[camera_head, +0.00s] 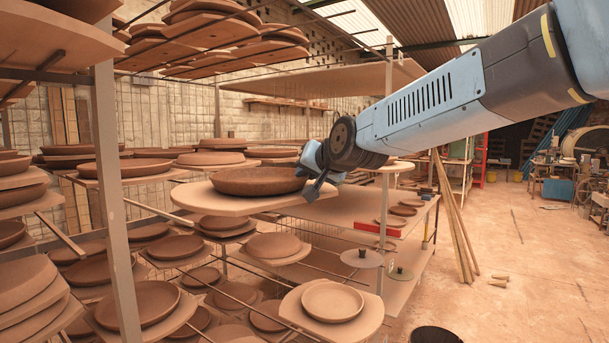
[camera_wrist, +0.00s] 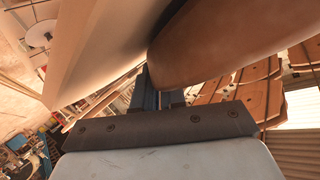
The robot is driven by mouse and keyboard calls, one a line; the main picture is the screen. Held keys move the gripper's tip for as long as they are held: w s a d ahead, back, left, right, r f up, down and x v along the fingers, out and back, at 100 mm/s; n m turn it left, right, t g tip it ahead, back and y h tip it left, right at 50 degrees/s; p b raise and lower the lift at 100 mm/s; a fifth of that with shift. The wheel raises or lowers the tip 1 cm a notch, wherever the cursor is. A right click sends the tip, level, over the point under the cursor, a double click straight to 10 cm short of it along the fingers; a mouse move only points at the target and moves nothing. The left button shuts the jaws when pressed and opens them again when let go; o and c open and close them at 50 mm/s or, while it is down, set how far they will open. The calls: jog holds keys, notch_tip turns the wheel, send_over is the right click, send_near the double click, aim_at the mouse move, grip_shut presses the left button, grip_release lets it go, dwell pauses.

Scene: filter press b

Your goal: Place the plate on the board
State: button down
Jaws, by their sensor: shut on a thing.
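A round dark-brown clay plate (camera_head: 258,181) lies level over a pale board (camera_head: 215,203) on the rack. It rests on the board or hangs just above it; I cannot tell which. My gripper (camera_head: 312,188) is at the plate's right edge, shut on its rim. In the wrist view the gripper fingers (camera_wrist: 160,97) reach up to the plate (camera_wrist: 235,40), which hides their tips. The board (camera_wrist: 95,50) is to the left there, with a dark, narrow gap or shadow between it and the plate.
Racks with several other plates on boards surround this spot. A steel post (camera_head: 118,200) stands at the left. A board with a lighter plate (camera_head: 333,302) sits lower in front. A shelf (camera_head: 340,208) lies behind my gripper. Open floor (camera_head: 520,260) is at the right.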

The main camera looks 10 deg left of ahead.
jog(key=shift+f, duration=0.25)
jog(key=c, duration=1.5)
grip_release()
jog(key=shift+d, duration=0.1)
jog(key=v, duration=1.2)
jog(key=shift+r, duration=0.1)
jog(key=s+d+f+g+h, duration=0.1)
jog(key=s+d+f+h, duration=0.2)
jog(key=d, duration=0.7)
jog(key=s+d+f+m+g+h, duration=0.1)
jog(key=s+d+f+g+h, duration=0.1)
jog(key=s+d+f, duration=0.6)
jog(key=s+d+f+g+h, duration=0.2)
jog(key=s+d+f+h, duration=0.2)
jog(key=d+f, duration=0.5)
jog(key=shift+s+d+m, duration=0.15)
jog(key=shift+s+d, duration=0.25)
jog(key=shift+d, duration=0.4)
jog(key=shift+s+d+m, duration=0.1)
jog(key=shift+s+d, duration=0.3)
jog(key=shift+d, duration=0.35)
jog(key=shift+s+d+m, duration=0.15)
jog(key=shift+s+d, duration=0.25)
jog(key=shift+d, duration=0.4)
